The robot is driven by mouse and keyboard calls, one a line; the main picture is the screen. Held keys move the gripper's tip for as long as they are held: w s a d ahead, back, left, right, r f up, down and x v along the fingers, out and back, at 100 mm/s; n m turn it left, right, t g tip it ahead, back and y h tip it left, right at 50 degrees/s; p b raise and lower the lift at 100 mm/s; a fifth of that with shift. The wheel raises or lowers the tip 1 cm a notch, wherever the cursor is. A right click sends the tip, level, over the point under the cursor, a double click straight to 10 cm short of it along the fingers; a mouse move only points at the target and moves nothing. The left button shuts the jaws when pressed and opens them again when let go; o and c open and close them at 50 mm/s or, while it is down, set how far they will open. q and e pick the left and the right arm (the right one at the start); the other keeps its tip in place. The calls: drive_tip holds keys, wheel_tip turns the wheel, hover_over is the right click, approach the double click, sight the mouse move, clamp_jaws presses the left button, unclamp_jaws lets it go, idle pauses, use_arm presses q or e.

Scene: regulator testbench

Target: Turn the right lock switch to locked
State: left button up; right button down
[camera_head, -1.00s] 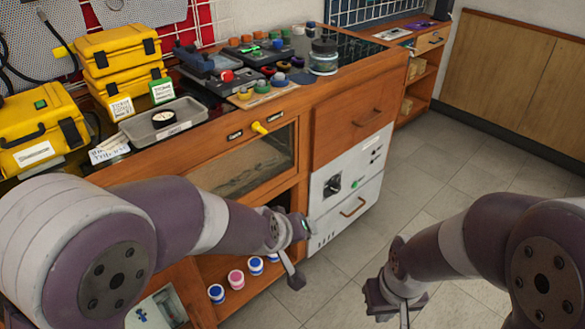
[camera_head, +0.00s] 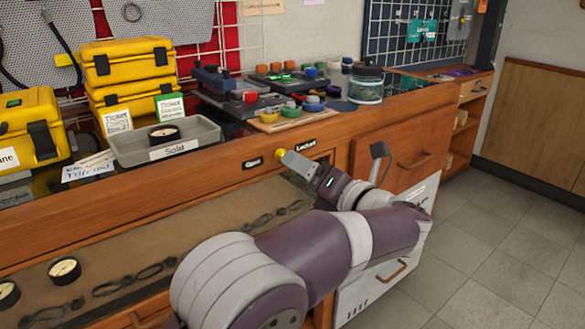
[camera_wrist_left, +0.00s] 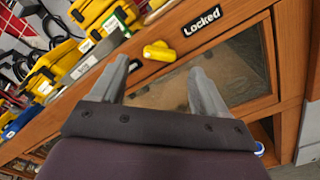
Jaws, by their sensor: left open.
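The yellow lock switch (camera_head: 280,152) is on the wooden front rail, between a left label and a "Locked" label (camera_head: 305,146). In the head view it is partly covered by my left gripper (camera_head: 288,158), whose fingers reach up to it. In the left wrist view the yellow switch (camera_wrist_left: 160,51) shows just past the two spread fingertips of the left gripper (camera_wrist_left: 159,66), roughly centred between them, with the "Locked" label (camera_wrist_left: 202,21) up and right of it. The gripper is open and holds nothing; whether a finger touches the switch I cannot tell. My right gripper is out of view.
On the bench top are a grey tray (camera_head: 204,129) with a round gauge, yellow cases (camera_head: 128,62), a glass jar (camera_head: 366,84) and colored knobs. Below the rail is a window panel (camera_head: 200,212) with tools behind it. Clear floor lies to the right.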

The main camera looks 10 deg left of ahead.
use_arm(q)
drive_tip(key=b+x, duration=0.1)
drive_tip(key=x, duration=0.4)
drive_tip(key=c, duration=1.1)
drive_tip(key=shift+o, duration=0.2)
